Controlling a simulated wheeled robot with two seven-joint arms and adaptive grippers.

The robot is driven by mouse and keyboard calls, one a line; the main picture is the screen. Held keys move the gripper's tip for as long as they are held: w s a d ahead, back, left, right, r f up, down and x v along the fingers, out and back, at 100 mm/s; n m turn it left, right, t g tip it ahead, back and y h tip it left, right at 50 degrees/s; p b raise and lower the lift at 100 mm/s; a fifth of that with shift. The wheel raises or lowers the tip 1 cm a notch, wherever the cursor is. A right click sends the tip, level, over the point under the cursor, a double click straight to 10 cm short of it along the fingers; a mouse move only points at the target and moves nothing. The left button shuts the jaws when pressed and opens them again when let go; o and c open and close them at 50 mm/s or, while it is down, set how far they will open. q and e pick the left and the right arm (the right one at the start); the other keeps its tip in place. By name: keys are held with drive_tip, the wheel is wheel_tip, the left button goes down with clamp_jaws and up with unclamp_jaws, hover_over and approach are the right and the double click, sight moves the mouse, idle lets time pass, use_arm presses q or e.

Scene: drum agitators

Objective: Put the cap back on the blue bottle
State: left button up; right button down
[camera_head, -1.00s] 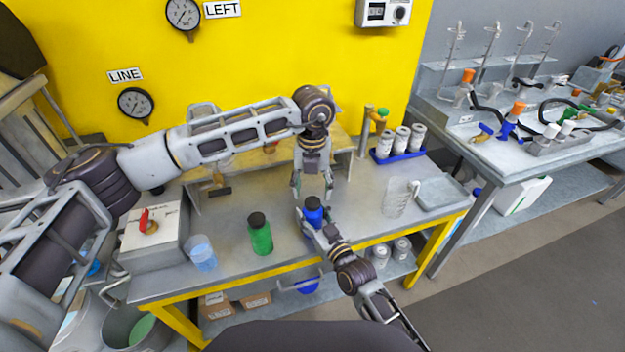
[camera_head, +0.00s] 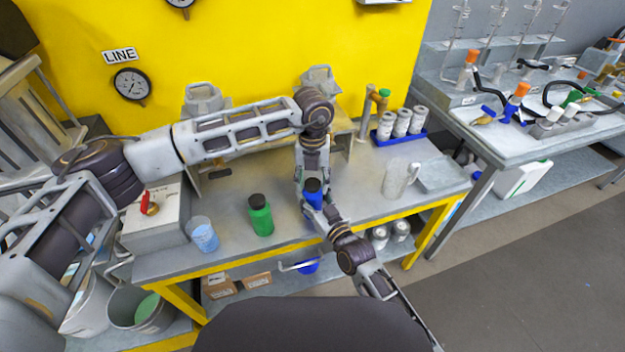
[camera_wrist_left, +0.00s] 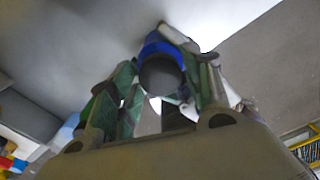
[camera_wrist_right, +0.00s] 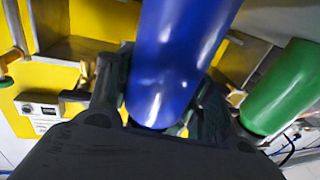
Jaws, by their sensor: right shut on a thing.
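The blue bottle (camera_head: 313,199) is near the front edge of the bench; a dark cap (camera_head: 312,184) shows at its top. My right gripper (camera_wrist_right: 160,100) is shut on the bottle (camera_wrist_right: 180,50), one finger on each side. My left gripper (camera_head: 312,178) points down at the bottle's top. In the left wrist view its fingers (camera_wrist_left: 160,90) stand apart on either side of the dark round cap (camera_wrist_left: 160,76), with blue (camera_wrist_left: 158,45) behind it. I cannot tell whether the cap is fully seated or whether the bottle's base touches the bench.
A green bottle (camera_head: 260,217) with a dark cap stands left of the blue one, beside a beaker of blue liquid (camera_head: 203,236). A clear jug (camera_head: 397,180) and a grey tray (camera_head: 443,173) stand right. A blue rack (camera_head: 410,138) holds white containers behind. Bench between green bottle and jug is otherwise clear.

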use_arm(q)
drive_tip(key=c, duration=0.7)
drive_tip(key=m, duration=0.6)
drive_tip(key=shift+m, duration=0.4)
drive_tip(key=m, duration=0.5)
drive_tip(key=shift+m, duration=0.3)
drive_tip(key=m, duration=0.6)
drive_tip(key=o, duration=1.2)
drive_tip(key=shift+r, duration=5.95)
